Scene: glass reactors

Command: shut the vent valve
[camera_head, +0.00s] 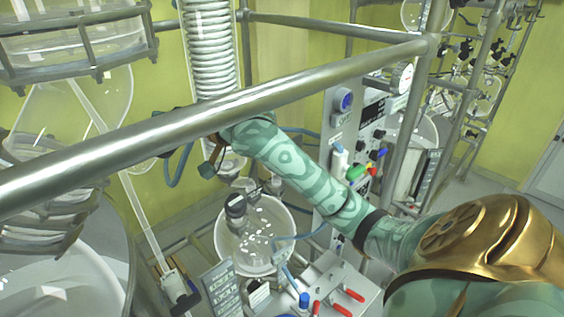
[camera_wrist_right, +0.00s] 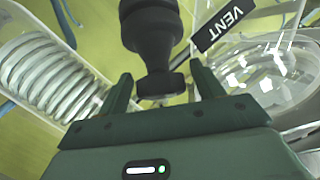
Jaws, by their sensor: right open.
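The vent valve (camera_wrist_right: 152,38) shows in the right wrist view as a black, stepped knob with a narrower neck and a flared end. A black label reading VENT (camera_wrist_right: 222,25) is beside it. My right gripper (camera_wrist_right: 162,90) is open, with one dark green finger on each side of the valve's flared end. I cannot tell whether either finger touches it. In the head view my right arm reaches from the lower right to behind the metal rail, which partly hides its far end. The valve is not clearly visible there. My left gripper is in neither view.
A thick metal rail (camera_head: 290,88) crosses in front of my right arm. A glass coil condenser (camera_head: 208,45) stands behind it. A round glass vessel (camera_head: 262,250) is below, and a control panel with coloured knobs (camera_head: 345,105) is to the right.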

